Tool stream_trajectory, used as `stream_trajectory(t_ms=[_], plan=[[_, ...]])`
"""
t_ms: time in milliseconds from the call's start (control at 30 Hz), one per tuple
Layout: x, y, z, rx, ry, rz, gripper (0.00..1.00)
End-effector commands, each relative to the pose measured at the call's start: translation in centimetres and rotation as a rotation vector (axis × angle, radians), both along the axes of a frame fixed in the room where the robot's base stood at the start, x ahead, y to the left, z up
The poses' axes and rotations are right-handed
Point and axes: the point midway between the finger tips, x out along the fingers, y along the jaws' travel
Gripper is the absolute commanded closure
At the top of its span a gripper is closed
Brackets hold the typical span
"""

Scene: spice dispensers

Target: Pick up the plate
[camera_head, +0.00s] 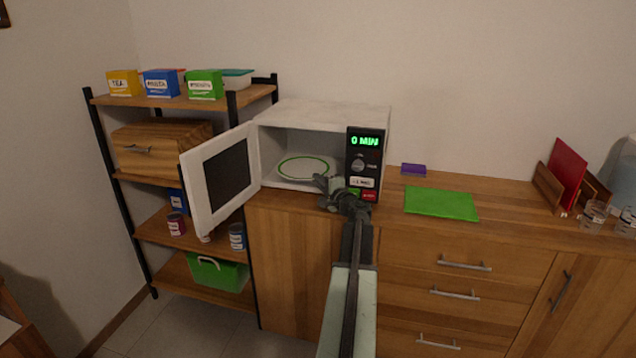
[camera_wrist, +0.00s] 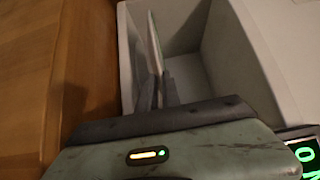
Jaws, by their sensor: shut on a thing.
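A white plate with a green ring (camera_head: 302,168) is inside the open microwave (camera_head: 325,113). My gripper (camera_head: 322,182) is at the microwave's front opening, at the plate's near right edge. In the wrist view the plate shows nearly edge-on as a thin pale strip (camera_wrist: 155,42). My gripper (camera_wrist: 160,90) is shut on its rim there, with a finger on either side. The fingers hide the gripped part of the rim. Whether the plate touches the microwave floor is hard to tell.
The microwave door (camera_head: 217,180) stands open to the left. The control panel (camera_head: 365,163) is just right of my gripper. A green board (camera_head: 441,203) lies on the counter to the right. A shelf (camera_head: 190,235) with boxes and cans stands at the left.

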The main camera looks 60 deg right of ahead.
Motion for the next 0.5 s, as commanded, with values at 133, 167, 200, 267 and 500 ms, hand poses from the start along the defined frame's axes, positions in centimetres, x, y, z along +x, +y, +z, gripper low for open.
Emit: stream_trajectory(t_ms=[133,167,200,267,500], plan=[[-1.9,1.1,1.0,0.000,-0.001,-0.001,1.00],[-2.3,1.4,1.2,0.000,-0.001,-0.002,1.00],[-2.9,1.7,1.5,0.000,-0.001,-0.002,1.00],[-3.8,2.1,1.8,0.000,-0.001,-0.002,1.00],[-7.3,3.9,3.2,0.000,-0.001,-0.002,1.00]])
